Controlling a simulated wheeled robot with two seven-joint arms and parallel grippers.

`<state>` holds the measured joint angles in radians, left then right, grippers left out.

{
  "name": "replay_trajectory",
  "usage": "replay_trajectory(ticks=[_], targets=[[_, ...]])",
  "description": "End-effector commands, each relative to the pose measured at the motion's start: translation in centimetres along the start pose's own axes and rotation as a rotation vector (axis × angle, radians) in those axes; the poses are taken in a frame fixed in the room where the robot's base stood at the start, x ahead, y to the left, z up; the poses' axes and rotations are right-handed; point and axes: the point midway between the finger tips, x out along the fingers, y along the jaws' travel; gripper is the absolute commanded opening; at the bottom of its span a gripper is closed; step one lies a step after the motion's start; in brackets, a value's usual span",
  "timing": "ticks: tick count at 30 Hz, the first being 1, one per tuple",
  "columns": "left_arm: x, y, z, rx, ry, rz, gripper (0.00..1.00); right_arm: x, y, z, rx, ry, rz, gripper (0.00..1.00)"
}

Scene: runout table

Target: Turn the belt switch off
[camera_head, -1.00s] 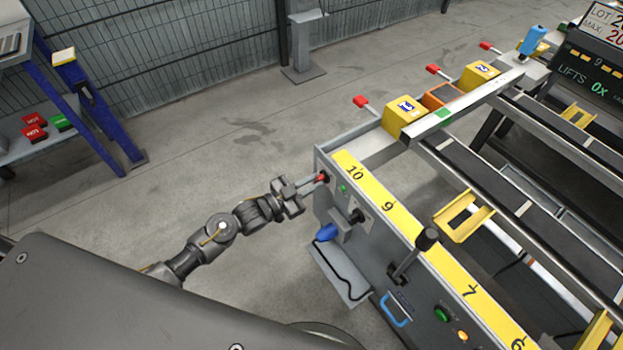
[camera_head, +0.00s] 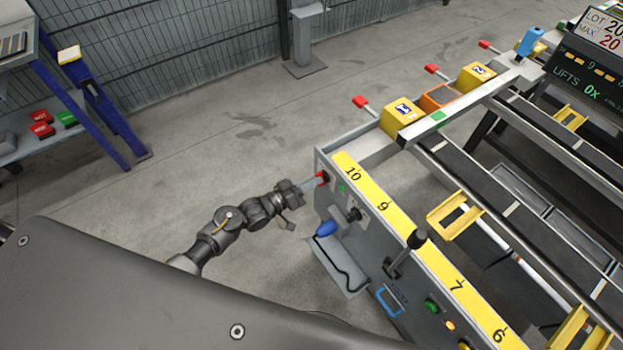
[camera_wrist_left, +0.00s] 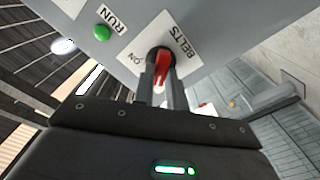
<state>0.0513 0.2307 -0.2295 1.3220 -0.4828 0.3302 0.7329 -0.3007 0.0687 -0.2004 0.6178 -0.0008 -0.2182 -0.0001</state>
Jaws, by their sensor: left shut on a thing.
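The belt switch is a red handle (camera_head: 321,176) on a dark round base, on the end panel of the grey machine, just below the yellow strip's 10 mark. In the left wrist view the red handle (camera_wrist_left: 162,62) sits beside a white label reading BELTS and ON. My left gripper (camera_head: 316,182) reaches the panel from the left; its two fingers (camera_wrist_left: 162,88) are shut on the red handle, one on each side. The fingers partly hide the base and label, and any OFF mark is not visible. My right gripper is not in view.
A green RUN button (camera_wrist_left: 102,32) sits beside the switch. A blue-handled part (camera_head: 327,229) and a black-knobbed lever (camera_head: 417,239) stick out further along the panel. Clear floor lies left of the machine; a blue-framed stand (camera_head: 88,95) is at far left.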

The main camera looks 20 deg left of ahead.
Motion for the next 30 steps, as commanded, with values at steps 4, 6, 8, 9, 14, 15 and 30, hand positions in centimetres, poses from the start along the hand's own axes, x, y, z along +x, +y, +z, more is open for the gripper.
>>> replay_trajectory(ticks=[4, 6, 8, 9, 14, 15, 30], targets=[[0.0, 0.0, 0.0, -0.077, -0.002, -0.002, 0.0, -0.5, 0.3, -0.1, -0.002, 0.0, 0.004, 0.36], [0.0, 0.0, 0.0, -0.104, -0.002, -0.002, 0.0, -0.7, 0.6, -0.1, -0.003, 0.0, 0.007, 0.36], [0.0, -0.1, 0.1, -0.122, -0.002, -0.002, 0.0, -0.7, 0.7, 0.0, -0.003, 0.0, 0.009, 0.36], [0.0, -0.1, 0.1, -0.133, -0.002, -0.002, 0.0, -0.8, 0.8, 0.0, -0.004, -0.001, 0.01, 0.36], [0.0, -0.1, 0.1, -0.158, -0.002, -0.001, 0.0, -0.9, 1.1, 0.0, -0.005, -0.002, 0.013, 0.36], [0.0, -0.1, 0.1, -0.162, -0.002, -0.001, 0.0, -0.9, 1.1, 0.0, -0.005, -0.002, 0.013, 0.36], [0.0, -0.1, 0.1, -0.166, -0.002, -0.001, 0.28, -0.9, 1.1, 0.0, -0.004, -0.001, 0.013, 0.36]])
